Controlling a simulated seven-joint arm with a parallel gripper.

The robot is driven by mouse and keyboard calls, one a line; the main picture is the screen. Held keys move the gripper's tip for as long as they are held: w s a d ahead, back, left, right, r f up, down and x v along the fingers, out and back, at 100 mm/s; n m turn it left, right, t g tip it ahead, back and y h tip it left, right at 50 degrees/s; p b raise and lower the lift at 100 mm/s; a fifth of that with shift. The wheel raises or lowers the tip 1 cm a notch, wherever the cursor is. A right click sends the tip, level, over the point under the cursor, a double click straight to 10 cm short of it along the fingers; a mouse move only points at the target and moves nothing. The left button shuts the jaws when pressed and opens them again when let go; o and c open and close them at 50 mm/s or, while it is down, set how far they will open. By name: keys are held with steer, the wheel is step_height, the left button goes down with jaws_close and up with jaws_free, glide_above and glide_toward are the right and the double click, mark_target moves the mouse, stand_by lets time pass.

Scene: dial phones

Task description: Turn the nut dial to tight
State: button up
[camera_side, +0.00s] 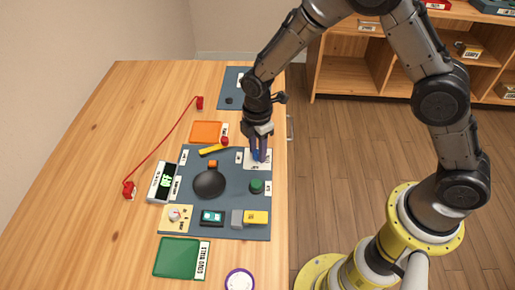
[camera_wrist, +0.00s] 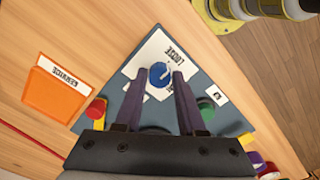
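The nut dial (camera_wrist: 160,73) is a round blue knob with a pale mark on top. It sits on a white plate (camera_wrist: 146,57) that carries a label reading LOOSE and a second label partly hidden by a finger. My gripper (camera_wrist: 158,75) has its two dark fingers apart, one on each side of the dial. I cannot tell whether either finger touches it. In the side view my gripper (camera_side: 260,156) points down at the white plate near the mat's right edge, and its fingers mostly hide the dial.
A green knob (camera_side: 256,186) stands close by on the dark mat (camera_side: 230,160). A black dome (camera_side: 209,183), a yellow-handled piece with a red end (camera_side: 213,149) and a display box (camera_side: 163,182) are left of it.

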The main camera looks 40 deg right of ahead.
jaws_close()
steer(key=shift+m, duration=0.3)
steer(key=m, duration=0.3)
steer(key=shift+m, duration=0.4)
steer(key=m, duration=0.8)
steer(key=shift+m, duration=0.4)
steer(key=shift+r+m, duration=0.1)
steer(key=shift+m, duration=1.9)
steer(key=shift+w, duration=0.1)
steer(key=o, duration=0.5)
jaws_free()
